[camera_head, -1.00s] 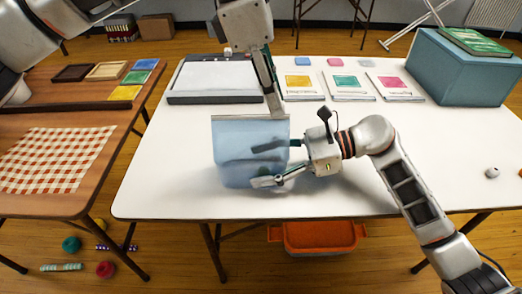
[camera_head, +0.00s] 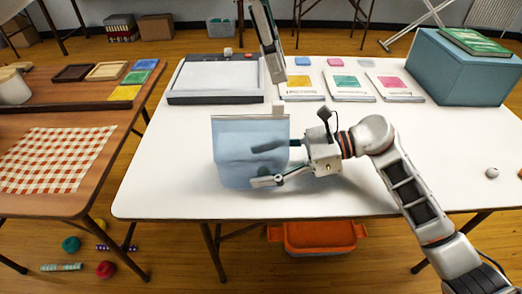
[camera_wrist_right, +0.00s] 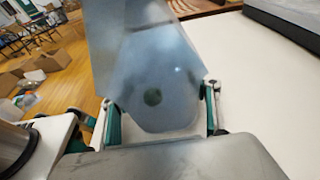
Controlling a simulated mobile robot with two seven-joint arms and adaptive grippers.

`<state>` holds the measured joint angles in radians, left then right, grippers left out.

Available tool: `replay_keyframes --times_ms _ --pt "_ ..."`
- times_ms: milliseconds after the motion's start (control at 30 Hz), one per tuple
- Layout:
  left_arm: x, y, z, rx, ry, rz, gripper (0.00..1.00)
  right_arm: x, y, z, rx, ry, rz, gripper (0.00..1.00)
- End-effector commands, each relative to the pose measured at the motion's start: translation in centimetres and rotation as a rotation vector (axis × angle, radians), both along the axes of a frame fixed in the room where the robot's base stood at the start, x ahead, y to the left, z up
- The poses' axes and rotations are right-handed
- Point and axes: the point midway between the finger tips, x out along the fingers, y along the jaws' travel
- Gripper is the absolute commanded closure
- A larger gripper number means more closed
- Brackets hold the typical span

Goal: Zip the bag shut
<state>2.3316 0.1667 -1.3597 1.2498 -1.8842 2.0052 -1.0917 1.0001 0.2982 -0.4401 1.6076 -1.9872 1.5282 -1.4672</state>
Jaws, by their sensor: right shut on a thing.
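A pale blue translucent bag (camera_head: 232,165) stands upright near the front of the white table (camera_head: 150,190). A pale strip (camera_head: 240,117) runs along its top edge, with a small whitish block, apparently the zip slider (camera_head: 279,107), at the right end. My right gripper (camera_head: 264,165) is shut on the bag's right side; in the right wrist view its fingers (camera_wrist_right: 162,115) flank the bag (camera_wrist_right: 180,75), which shows a dark round spot. My left gripper (camera_head: 276,77) hangs above the slider, apart from it, seen edge-on, so its opening is unclear.
A grey paper-trimmer-like board (camera_head: 215,82) lies behind the bag. Several colored packets (camera_head: 345,83) lie at the back, left of a teal box (camera_head: 460,70). A small white round item (camera_head: 492,172) lies at right. The table's front left is clear. A wooden table (camera_head: 110,113) stands at left.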

Motion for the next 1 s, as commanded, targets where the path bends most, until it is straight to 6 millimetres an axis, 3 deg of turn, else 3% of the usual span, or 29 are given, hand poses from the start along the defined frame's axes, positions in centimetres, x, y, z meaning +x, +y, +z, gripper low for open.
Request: replay_keyframes --times_ms 167,200,267,300,667,867,1000 --pt "0.0 0.0 0.0 0.0 0.001 0.0 0.76 0.0 0.0 0.0 0.0 0.0 0.0 0.5" --pt "0.0 0.0 0.0 0.0 0.001 0.0 0.76 0.0 0.0 0.0 0.0 0.0 0.0 0.36" --pt "0.0 0.0 0.0 0.0 0.001 0.0 0.76 0.0 0.0 0.0 0.0 0.0 0.0 0.2" --pt "0.0 0.0 0.0 0.0 0.001 0.0 0.76 0.0 0.0 0.0 0.0 0.0 0.0 0.19" --pt "0.0 0.0 0.0 0.0 0.001 0.0 0.76 0.0 -0.3 0.0 -0.001 0.0 -0.001 0.19" --pt "0.0 0.0 0.0 0.0 0.001 0.0 0.76 0.1 -2.8 0.8 -0.004 -0.002 -0.003 0.19" --pt "0.0 0.0 0.0 0.0 0.001 0.0 0.76 0.1 -5.6 1.6 -0.004 -0.002 -0.003 0.19"
